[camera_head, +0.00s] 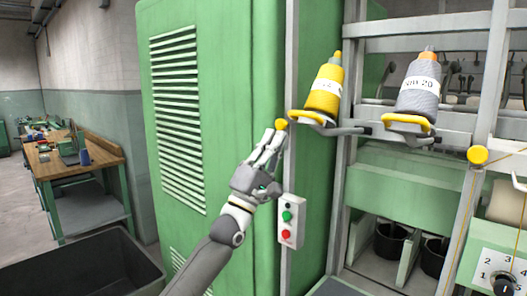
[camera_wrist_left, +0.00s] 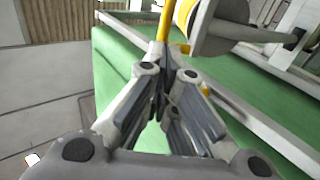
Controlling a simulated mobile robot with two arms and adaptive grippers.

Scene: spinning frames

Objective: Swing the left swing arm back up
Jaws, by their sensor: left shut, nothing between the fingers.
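The left swing arm (camera_head: 335,130) is a dark grey arm with a yellow rim, sticking out level below a yellow bobbin (camera_head: 325,90). The bobbin seems to stand upright on it. I cannot tell whether the fingertips touch the knob. In the left wrist view the shut fingers (camera_wrist_left: 165,55) lie just below a yellow rod (camera_wrist_left: 166,22), with a grey disc-shaped part (camera_wrist_left: 215,28) to its right. My right gripper is not in view.
A second arm with a grey bobbin (camera_head: 418,88) is at the right. A switch box (camera_head: 289,220) with green and red buttons is on the post beside my left wrist. The green cabinet (camera_head: 215,100) stands behind my arm. A workbench (camera_head: 80,160) is far left.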

